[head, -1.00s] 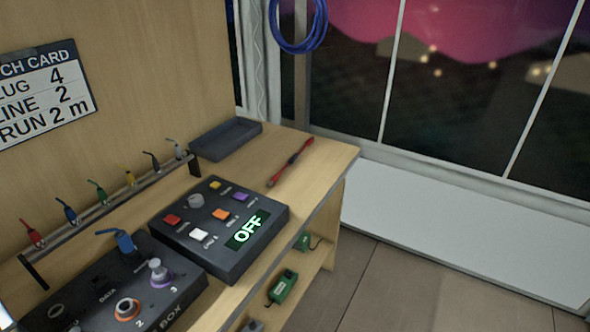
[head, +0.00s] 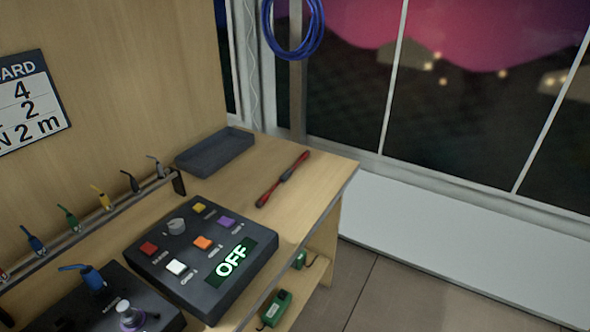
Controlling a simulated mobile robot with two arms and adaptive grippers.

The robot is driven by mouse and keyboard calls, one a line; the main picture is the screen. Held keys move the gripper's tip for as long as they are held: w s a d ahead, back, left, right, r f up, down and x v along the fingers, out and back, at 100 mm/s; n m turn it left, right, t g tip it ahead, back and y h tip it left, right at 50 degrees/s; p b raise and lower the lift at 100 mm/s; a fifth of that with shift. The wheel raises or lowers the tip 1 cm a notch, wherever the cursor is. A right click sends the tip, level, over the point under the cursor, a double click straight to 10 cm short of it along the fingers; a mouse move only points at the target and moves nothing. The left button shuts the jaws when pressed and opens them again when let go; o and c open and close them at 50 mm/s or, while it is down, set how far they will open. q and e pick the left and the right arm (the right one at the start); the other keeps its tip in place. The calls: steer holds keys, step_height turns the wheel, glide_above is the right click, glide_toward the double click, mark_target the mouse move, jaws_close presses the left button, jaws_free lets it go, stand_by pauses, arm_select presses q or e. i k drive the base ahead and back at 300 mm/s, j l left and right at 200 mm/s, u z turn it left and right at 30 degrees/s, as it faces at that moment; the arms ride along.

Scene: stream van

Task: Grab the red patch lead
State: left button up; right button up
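The rack (head: 92,226) on the wooden bench holds a row of short patch leads. The red lead (head: 3,274) is at its near left end, and only a sliver of it shows at the left picture edge. A blue lead (head: 35,243), a green lead (head: 70,220), a yellow lead (head: 103,201), a black lead (head: 130,183) and a greyish lead (head: 156,168) follow along the rack. Another blue lead (head: 92,278) stands plugged in the dark patch box (head: 75,312) at the lower left. Neither of my grippers is in view.
A dark control box (head: 262,260) with coloured buttons reads OFF. A dark empty tray (head: 215,155) and a red-and-black tool (head: 283,180) lie behind it. A green device (head: 277,307) sits on the lower shelf. Blue cable (head: 293,28) hangs by the window. Floor at the right is clear.

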mark_target(286, 175)
steer(key=i+l+u, duration=0.4)
steer(key=l, duration=0.2)
steer(key=i+l+u, duration=0.2)
steer(key=l+u, duration=0.15)
steer(key=l, duration=0.3)
steer(key=i, duration=0.1)
